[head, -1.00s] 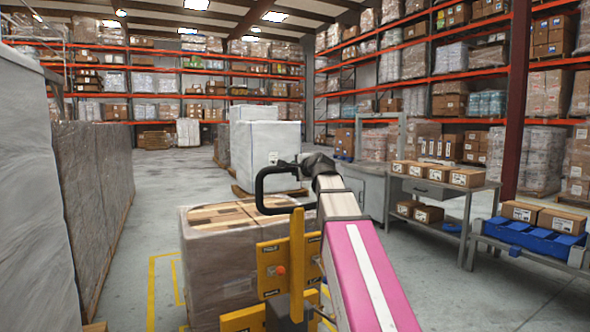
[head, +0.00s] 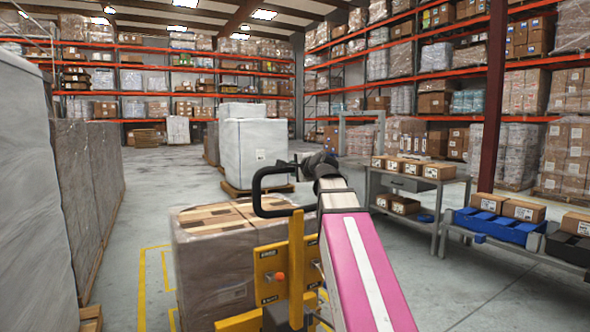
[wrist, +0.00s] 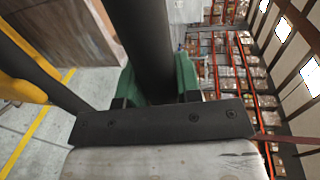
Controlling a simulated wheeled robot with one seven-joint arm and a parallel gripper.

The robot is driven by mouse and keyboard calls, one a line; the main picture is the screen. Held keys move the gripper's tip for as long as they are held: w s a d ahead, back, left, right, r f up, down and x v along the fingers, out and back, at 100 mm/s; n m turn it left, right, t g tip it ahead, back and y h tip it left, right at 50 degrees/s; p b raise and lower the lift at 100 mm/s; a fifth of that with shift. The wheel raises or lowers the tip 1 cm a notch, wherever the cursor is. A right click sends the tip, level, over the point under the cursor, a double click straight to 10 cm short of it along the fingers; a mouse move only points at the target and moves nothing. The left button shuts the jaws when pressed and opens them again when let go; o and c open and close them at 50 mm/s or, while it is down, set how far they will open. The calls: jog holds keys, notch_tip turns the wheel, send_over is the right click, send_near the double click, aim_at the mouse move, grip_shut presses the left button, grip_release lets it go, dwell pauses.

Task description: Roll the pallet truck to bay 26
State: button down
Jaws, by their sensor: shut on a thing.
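The pallet truck (head: 268,278) has a yellow body and stands just ahead of me. Its black loop handle (head: 257,192) rises toward my arm, and a wrapped load with a wooden-looking top (head: 205,275) sits beyond its body. My gripper (head: 298,170) is at the right side of the handle. In the wrist view the green fingers of my gripper (wrist: 158,80) are shut on the black handle bar (wrist: 143,40). The truck's forks and wheels are hidden. Yellow floor lines (head: 142,285) lie left of the load. No bay number is readable.
Tall wrapped stacks (head: 72,190) line the left side. A white wrapped pallet (head: 256,152) stands ahead. At right are a grey workbench with cartons (head: 412,184) and a lower bench with blue bins (head: 497,226). Open floor (head: 165,170) runs between, toward the back racks.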

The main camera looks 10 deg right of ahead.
jog(key=shift+s+f, duration=0.2)
jog(key=shift+f, duration=0.2)
jog(key=c, duration=1.2)
grip_release()
jog(key=o, duration=0.4)
jog(key=shift+w, duration=0.1)
jog(key=shift+r, duration=0.15)
jog(key=v, duration=1.1)
jog(key=shift+w, duration=0.1)
